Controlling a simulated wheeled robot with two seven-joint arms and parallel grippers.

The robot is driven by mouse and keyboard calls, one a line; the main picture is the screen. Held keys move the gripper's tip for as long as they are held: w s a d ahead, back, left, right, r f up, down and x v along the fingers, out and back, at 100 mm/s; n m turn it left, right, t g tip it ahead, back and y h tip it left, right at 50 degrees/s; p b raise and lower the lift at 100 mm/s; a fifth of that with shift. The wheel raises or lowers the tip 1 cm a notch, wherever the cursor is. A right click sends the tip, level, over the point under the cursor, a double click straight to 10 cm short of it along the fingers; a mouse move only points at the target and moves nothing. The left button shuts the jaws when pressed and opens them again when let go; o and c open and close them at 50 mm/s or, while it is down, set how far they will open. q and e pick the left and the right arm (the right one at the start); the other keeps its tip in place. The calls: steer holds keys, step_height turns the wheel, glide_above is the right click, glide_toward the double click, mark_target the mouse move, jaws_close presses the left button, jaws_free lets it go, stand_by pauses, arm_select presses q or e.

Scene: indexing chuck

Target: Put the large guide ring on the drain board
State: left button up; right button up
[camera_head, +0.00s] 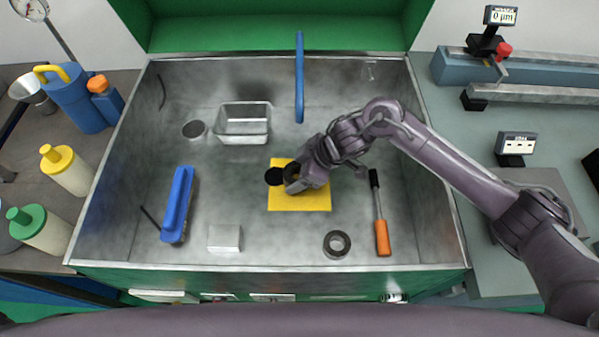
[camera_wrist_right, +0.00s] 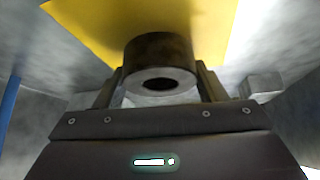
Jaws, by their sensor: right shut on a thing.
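My right gripper (camera_head: 298,180) is shut on a dark, thick-walled ring (camera_head: 291,172), which shows in the right wrist view (camera_wrist_right: 160,50) between the two fingers, its bore facing the camera. The ring is over the yellow square sheet (camera_head: 300,200), which seems to be the drain board. I cannot tell whether the ring touches it. A black disc (camera_head: 274,176) shows at the sheet's left edge, beside the held ring. Another dark ring (camera_head: 337,244) lies flat on the metal basin floor, below and right of the sheet. My left gripper is not in view.
In the basin (camera_head: 270,257) are a metal tray (camera_head: 243,122), a blue-handled brush (camera_head: 178,203), a metal block (camera_head: 224,237), an orange-handled tool (camera_head: 382,237) and a small grey disc (camera_head: 194,129). A blue pipe (camera_head: 299,80) hangs at the back. Bottles stand left, outside.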

steer(key=shift+d+f, duration=0.2)
steer(key=shift+f, duration=0.25)
steer(key=shift+f, duration=0.2)
steer(key=o, duration=1.7)
steer(key=shift+c, duration=0.2)
steer(key=v, duration=1.2)
steer(key=shift+s+r, duration=0.1)
